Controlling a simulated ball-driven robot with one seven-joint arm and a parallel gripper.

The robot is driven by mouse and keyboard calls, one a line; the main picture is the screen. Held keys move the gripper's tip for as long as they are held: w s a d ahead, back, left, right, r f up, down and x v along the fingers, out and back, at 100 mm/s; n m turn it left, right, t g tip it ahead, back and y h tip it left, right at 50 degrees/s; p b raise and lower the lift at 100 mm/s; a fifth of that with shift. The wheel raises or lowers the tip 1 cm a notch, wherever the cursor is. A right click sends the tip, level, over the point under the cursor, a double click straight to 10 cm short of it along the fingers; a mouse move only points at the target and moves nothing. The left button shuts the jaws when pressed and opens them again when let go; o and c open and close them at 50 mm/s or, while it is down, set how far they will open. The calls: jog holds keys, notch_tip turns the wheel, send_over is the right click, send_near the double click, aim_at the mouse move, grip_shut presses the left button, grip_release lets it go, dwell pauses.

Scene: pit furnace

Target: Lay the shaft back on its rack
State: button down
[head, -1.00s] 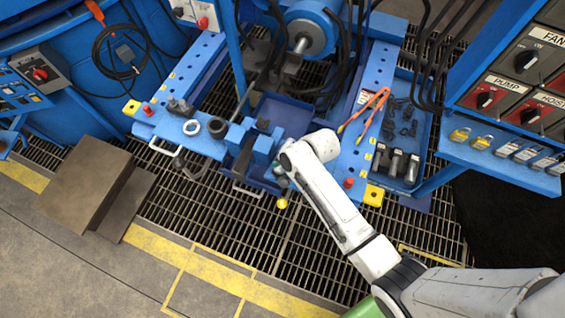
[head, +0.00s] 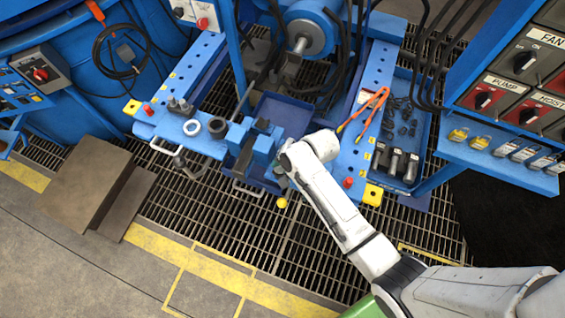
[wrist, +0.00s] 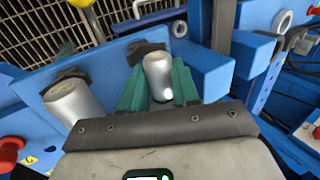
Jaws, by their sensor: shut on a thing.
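My gripper (wrist: 158,90) has green fingers, shut on a short silver cylinder that I take to be the shaft (wrist: 158,72). In the head view my gripper (head: 283,172) is just right of the blue vise (head: 245,145), and my arm hides the shaft. In the wrist view a second silver cylinder (wrist: 75,103) lies to the left by a dark block (wrist: 66,77). A similar dark block (wrist: 146,51) is just beyond the held shaft, and I cannot tell whether they touch. I cannot tell for certain which part is the rack.
The blue bench (head: 368,125) carries orange-handled pliers (head: 364,112) and a red knob (head: 348,183). Several grey cylinders (head: 395,162) stand in the tray at right. A grating (head: 290,240) is in front, with a yellow ball (head: 282,203) at the bench edge.

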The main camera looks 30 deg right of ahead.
jog(key=shift+s+d+f+b, duration=0.1)
jog(key=shift+s+f+b, duration=0.15)
jog(key=shift+f, duration=0.25)
jog(key=shift+s+d+f+b, duration=0.1)
jog(key=shift+s+f+b, duration=0.15)
jog(key=shift+f, duration=0.25)
jog(key=c, duration=0.9)
grip_release()
jog(key=shift+s, duration=0.1)
jog(key=shift+o, duration=0.7)
jog(key=w+p+v, duration=0.1)
jog(key=v, duration=0.9)
jog(key=shift+w+r+p, duration=0.15)
jog(key=shift+r+p, duration=0.2)
jog(key=shift+r, duration=0.8)
jog(key=s+d+r+n+g+h, duration=0.1)
jog(key=s+d+r+n, duration=0.1)
jog(key=s+n, duration=0.3)
jog(key=s+d+r+n+g+h, duration=0.2)
jog(key=s+n, duration=0.3)
jog(key=s, duration=0.9)
jog(key=shift+d+r, duration=0.25)
jog(key=shift+r, duration=0.4)
